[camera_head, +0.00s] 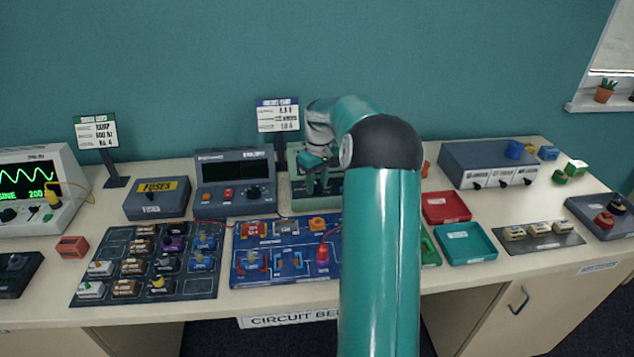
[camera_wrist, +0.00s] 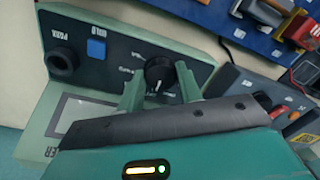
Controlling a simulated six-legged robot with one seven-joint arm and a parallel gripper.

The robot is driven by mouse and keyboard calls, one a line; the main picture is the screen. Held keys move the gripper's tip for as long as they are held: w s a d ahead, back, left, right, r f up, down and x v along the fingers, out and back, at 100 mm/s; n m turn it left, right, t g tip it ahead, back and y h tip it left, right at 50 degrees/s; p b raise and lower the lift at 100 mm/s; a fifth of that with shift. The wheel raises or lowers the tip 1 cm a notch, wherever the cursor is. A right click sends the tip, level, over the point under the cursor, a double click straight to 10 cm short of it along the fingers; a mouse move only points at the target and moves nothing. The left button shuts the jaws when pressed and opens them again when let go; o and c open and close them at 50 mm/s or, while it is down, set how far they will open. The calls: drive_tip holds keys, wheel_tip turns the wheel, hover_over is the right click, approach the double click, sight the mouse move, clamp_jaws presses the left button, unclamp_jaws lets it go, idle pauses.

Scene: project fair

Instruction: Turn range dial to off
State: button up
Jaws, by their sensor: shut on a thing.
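The range dial (camera_wrist: 159,70) is a round black knob with a white pointer mark, on the dark face of a green meter (camera_wrist: 195,45). In the wrist view my gripper (camera_wrist: 158,76) has one finger on each side of the dial and is shut on it. The small labels around the dial appear upside down and are partly unreadable. The pointer's exact setting is hard to tell. In the head view the meter (camera_head: 297,188) stands at the back of the table, partly hidden by my arm. My gripper (camera_head: 318,182) reaches down to its front; the dial is hidden there.
On the meter are a blue button (camera_wrist: 96,48), a black socket (camera_wrist: 61,61) and a grey display (camera_wrist: 88,117). A dark power supply (camera_head: 236,180) stands close to the left. A blue circuit board (camera_head: 240,272) lies in front. Red (camera_head: 446,220) and teal (camera_head: 491,256) trays lie right.

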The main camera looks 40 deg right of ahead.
sight(319, 184)
idle(0.4)
drive_tip(key=o, duration=1)
wheel_tip(319, 184, up, 14)
drive_tip(key=shift+d, duration=0.4)
